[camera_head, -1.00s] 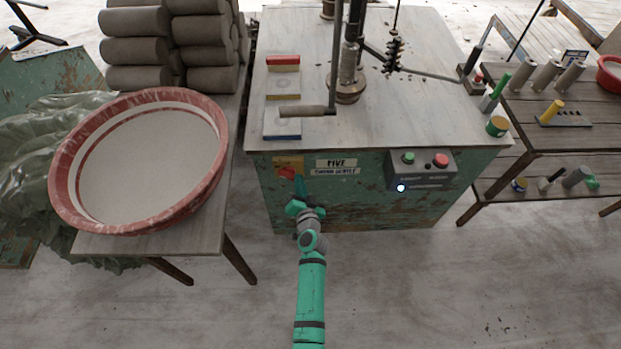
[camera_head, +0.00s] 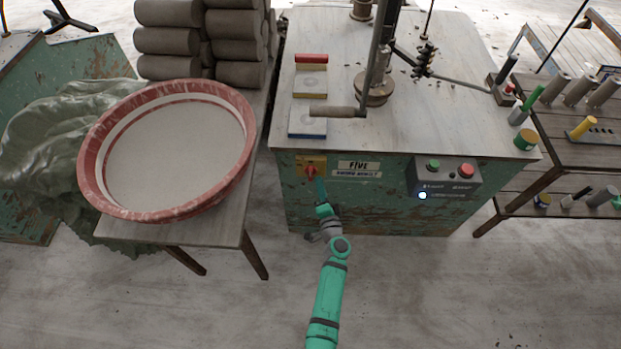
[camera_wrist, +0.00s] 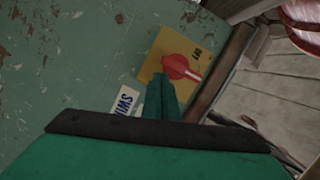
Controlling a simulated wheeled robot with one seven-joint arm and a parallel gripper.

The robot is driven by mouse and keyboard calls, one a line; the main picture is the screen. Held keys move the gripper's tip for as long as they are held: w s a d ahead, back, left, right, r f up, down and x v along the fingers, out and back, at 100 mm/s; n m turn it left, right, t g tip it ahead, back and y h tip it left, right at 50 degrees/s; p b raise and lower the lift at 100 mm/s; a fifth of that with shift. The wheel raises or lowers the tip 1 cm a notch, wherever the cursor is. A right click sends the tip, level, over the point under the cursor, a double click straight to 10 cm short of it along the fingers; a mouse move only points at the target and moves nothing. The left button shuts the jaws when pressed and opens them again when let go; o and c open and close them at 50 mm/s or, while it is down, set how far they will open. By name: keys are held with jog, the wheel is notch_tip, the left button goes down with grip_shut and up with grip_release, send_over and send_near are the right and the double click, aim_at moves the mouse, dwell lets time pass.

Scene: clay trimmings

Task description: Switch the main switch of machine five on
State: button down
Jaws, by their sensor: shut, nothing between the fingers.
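The main switch (camera_head: 311,171) is a red rotary knob on a yellow plate at the upper left of the green front of machine five (camera_head: 400,215). In the wrist view the knob (camera_wrist: 177,66) has a pale-marked handle pointing right and slightly down, toward the plate's edge. My gripper (camera_head: 319,186) is just below and right of the knob. In the wrist view its shut fingers (camera_wrist: 162,95) reach the knob's lower edge, with nothing between them. I cannot tell whether they touch it.
A control box (camera_head: 445,176) with green and red buttons and a lit lamp is right of the switch. A crank handle (camera_head: 338,112) overhangs the machine's top. A table with a large red-rimmed basin (camera_head: 170,150) stands left. A tool bench (camera_head: 560,165) stands right. Floor in front is clear.

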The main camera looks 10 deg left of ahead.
jog(key=s+d, duration=0.7)
jog(key=s, duration=0.2)
jog(key=shift+s+d, duration=0.2)
jog(key=shift+d, duration=0.05)
jog(key=shift+w, duration=0.1)
dwell(0.3)
